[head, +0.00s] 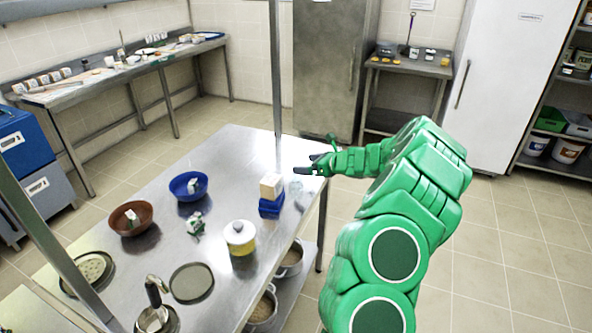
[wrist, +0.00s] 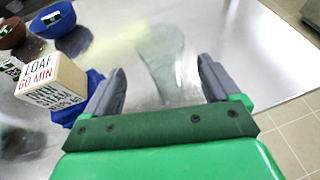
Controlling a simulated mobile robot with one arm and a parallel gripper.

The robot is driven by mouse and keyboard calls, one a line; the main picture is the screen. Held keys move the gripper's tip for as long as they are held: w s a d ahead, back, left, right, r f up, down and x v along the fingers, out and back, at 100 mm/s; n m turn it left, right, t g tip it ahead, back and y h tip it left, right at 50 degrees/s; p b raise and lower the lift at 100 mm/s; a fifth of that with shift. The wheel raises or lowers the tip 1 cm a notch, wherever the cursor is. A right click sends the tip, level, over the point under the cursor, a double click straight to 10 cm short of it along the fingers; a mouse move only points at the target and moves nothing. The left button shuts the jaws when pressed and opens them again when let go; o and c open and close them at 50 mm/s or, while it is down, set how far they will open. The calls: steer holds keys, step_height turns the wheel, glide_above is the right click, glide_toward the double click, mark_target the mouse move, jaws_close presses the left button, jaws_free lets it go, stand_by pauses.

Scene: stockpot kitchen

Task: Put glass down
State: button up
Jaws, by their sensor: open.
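A clear glass (head: 296,188) stands near the right edge of the steel table (head: 230,160), beside a blue block with a cream box on top. In the wrist view the glass (wrist: 162,52) is a faint see-through shape ahead of and between the fingers. My gripper (head: 304,165) is open, with its dark fingers spread, above and just behind the glass in the head view. In the wrist view my gripper (wrist: 161,72) holds nothing; whether a finger touches the glass is hard to tell.
The cream box (head: 271,186) sits on the blue block (head: 270,207), left of the glass. The table's far end is clear.

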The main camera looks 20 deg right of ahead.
steer(key=shift+w+r+x, duration=0.1)
steer(key=shift+r+x, duration=0.05)
steer(key=shift+x, duration=1.25)
steer(key=shift+w+r+x, duration=0.1)
steer(key=shift+r+x, duration=0.05)
steer(key=shift+x, duration=1.3)
steer(key=shift+d, duration=0.1)
steer(key=shift+r, duration=0.1)
steer(key=c, duration=1.3)
